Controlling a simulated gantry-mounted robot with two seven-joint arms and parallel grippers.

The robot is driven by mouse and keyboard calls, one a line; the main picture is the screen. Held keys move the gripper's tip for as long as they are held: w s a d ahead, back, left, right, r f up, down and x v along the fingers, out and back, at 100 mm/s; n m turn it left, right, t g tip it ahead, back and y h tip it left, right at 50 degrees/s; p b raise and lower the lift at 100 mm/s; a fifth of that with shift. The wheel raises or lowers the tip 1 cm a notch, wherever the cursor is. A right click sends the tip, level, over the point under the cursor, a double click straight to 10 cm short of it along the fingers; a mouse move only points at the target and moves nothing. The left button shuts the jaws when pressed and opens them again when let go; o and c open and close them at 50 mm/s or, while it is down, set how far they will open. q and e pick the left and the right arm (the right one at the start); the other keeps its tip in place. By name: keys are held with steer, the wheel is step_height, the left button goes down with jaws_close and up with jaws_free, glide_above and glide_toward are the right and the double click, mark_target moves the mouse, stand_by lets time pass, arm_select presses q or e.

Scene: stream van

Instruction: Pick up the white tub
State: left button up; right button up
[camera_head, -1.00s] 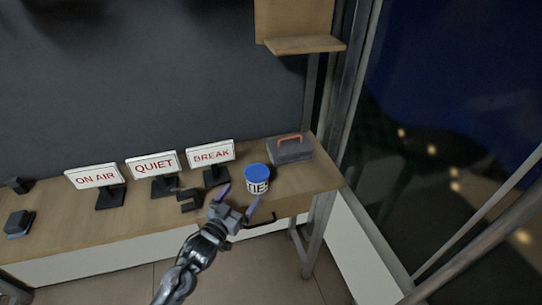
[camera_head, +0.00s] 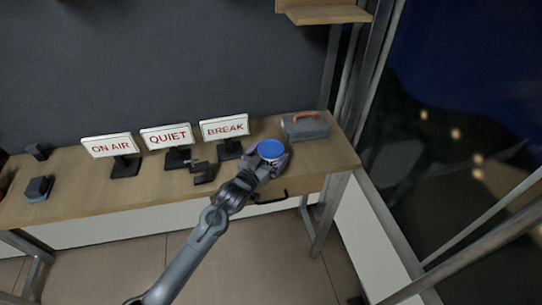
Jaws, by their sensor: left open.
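The white tub (camera_head: 271,150) with a blue lid stands on the wooden desk, right of the BREAK sign. My left gripper (camera_head: 270,160) is at the tub, with its open fingers around the tub's sides below the lid. The hand hides most of the tub's white body and its dark lettering. I cannot tell whether the fingers touch the tub. My right gripper is not in view.
Signs reading ON AIR (camera_head: 110,146), QUIET (camera_head: 167,137) and BREAK (camera_head: 225,129) stand to the left. A dark clamp-like object (camera_head: 203,172) lies before them. A grey toolbox (camera_head: 305,126) with an orange handle stands close behind on the right. The desk (camera_head: 80,198) has bare wood at the left front.

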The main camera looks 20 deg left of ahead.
arm_select(q)
steer(key=shift+w+d, duration=0.1)
steer(key=shift+w, duration=0.55)
steer(key=c, duration=0.9)
steer(key=shift+r, duration=0.15)
steer(key=shift+c, duration=0.2)
